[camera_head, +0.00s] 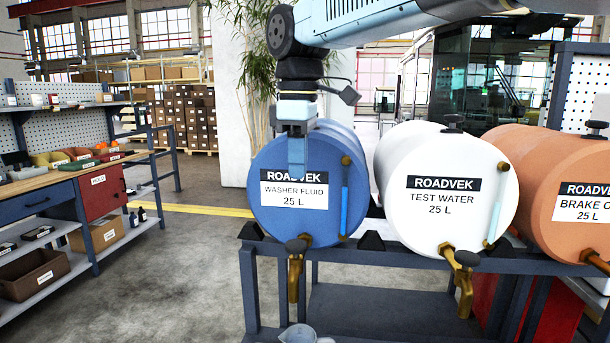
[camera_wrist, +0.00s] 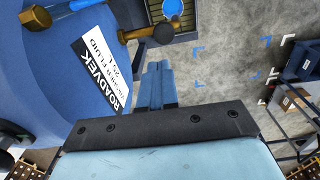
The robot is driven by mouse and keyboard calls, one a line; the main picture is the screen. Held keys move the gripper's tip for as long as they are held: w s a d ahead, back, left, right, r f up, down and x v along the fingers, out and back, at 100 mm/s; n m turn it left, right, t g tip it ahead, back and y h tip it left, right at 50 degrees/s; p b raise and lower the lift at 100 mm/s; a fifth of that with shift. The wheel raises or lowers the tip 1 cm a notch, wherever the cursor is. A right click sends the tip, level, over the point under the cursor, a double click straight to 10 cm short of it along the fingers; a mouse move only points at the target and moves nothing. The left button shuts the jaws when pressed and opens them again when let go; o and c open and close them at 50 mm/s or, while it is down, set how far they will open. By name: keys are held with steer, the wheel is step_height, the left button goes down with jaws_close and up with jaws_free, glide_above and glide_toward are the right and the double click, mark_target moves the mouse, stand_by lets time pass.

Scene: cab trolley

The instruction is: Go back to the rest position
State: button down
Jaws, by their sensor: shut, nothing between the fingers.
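My gripper (camera_head: 297,170) hangs in front of the blue washer fluid drum (camera_head: 270,215) in the head view, its fingers pointing down. In the wrist view my gripper (camera_wrist: 158,72) shows its two blue fingers side by side, shut and empty. The blue drum (camera_wrist: 50,65) fills the left of that view, with its label and brass tap (camera_wrist: 150,32) close by. I cannot tell from these views how wide the gap between the fingers and the drum is.
A white test water drum (camera_head: 440,215) and an orange brake cleaner drum (camera_head: 570,225) stand to the right on the dark trolley (camera_head: 370,259). A clear jug (camera_head: 298,334) is low under the blue drum's tap (camera_head: 295,270). A workbench (camera_head: 50,182) stands left, with open floor between.

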steer(key=s+d+f+m+t, duration=0.15)
steer(key=d+m, duration=0.25)
steer(key=d, duration=0.5)
steer(key=s+d+f+m+t, duration=0.1)
steer(key=s+d+f+m, duration=0.2)
steer(key=d, duration=0.5)
steer(key=s+d+f+m+t, duration=0.1)
steer(key=s+d+f+m, duration=0.2)
steer(key=d+f+m, duration=0.1)
steer(key=s+d+f+m+t, duration=0.1)
steer(key=s+d+f+m, duration=0.2)
steer(key=d+f+m, duration=0.2)
steer(key=d, duration=0.3)
steer(key=shift+s+d+m+t, duration=0.3)
steer(key=shift+s+m+t, duration=0.05)
steer(key=shift+s+m, duration=0.05)
steer(key=c, duration=1.9)
jaws_free()
